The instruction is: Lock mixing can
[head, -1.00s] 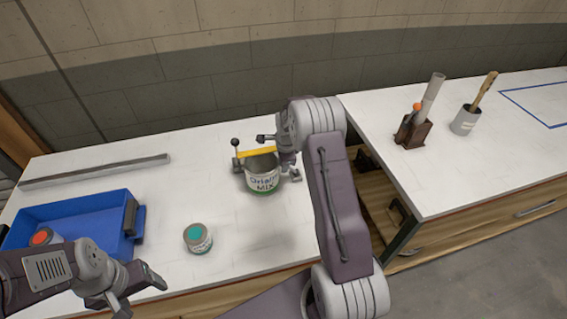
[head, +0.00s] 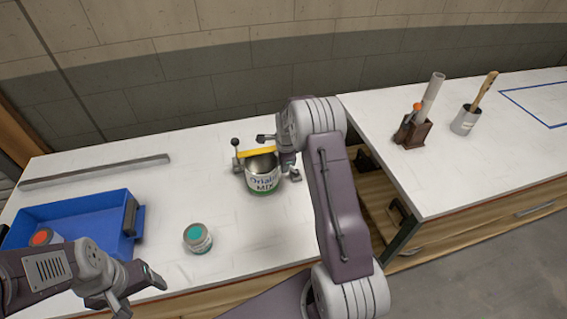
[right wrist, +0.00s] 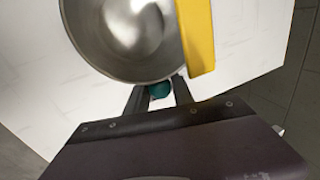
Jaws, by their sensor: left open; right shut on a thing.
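The mixing can (head: 263,181), open-topped with a white label and green lower edge, stands upright on the white bench. A yellow bar (head: 258,152) lies along the far side of its rim. In the right wrist view the can's empty metal inside (right wrist: 130,35) shows, with the yellow bar (right wrist: 197,38) across one side. My right gripper (right wrist: 158,94) is at the rim, shut on a small teal piece (right wrist: 159,90); its exact form is partly hidden. In the head view my right arm hides part of this side. My left gripper (head: 140,292) is open and empty at the lower left.
A small teal-topped can (head: 198,238) stands left of the mixing can. A blue tray (head: 75,215) holding an orange-topped can (head: 42,238) is at the left. A black-knobbed lever (head: 235,147) stands beside the mixing can. A gap separates the right bench.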

